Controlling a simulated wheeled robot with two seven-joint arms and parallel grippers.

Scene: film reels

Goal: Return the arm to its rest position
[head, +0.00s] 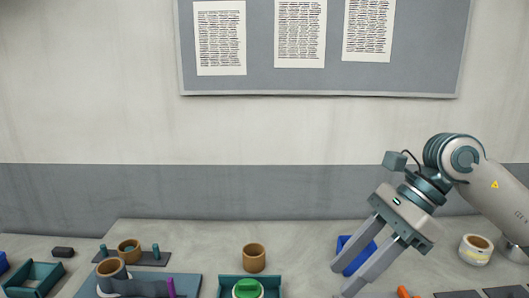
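My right arm (497,190) comes in from the right edge and bends down at its wrist. My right gripper (341,280) points down and left over the table, its two long grey fingers apart with nothing seen between the tips. A blue container (347,241) shows partly behind the fingers; I cannot tell whether they touch it. A brown cylindrical reel (254,258) stands mid-table, left of the gripper. A green round piece (248,288) sits in a teal tray (223,284) at the bottom edge. My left gripper does not show.
At left are a teal open box (35,275), a black block (63,252), and brown rings (111,267) near a blue-grey mat (187,283). A white roll (476,249), an orange piece (405,292) and dark trays (458,294) lie at right. A notice board (360,78) hangs behind.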

